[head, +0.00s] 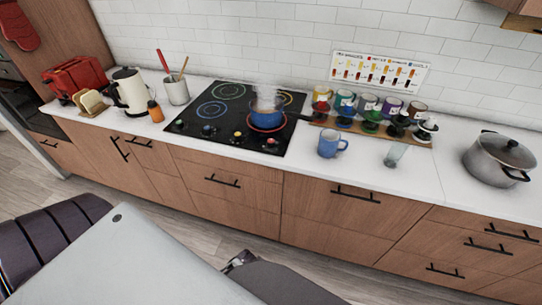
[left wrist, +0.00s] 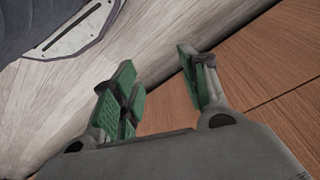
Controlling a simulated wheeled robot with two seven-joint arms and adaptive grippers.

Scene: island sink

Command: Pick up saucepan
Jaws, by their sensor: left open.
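A blue saucepan (head: 266,118) sits on a burner at the front right of the black cooktop (head: 213,112). The burner ring under it glows red, and its dark handle points right. Pale vapour or liquid shows at its top. In the left wrist view my left gripper (left wrist: 156,66) is open, with green-padded fingers apart and nothing between them. Wooden cabinet fronts and the floor show behind it, and the saucepan is not in that view. My right gripper does not show.
A lidded grey pot (head: 498,160) stands at the right. A blue mug (head: 330,145), a glass (head: 395,154) and a rack of coloured cups (head: 370,129) stand right of the cooktop. A kettle (head: 131,92), red toaster (head: 75,75) and utensil crock (head: 176,91) stand left.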

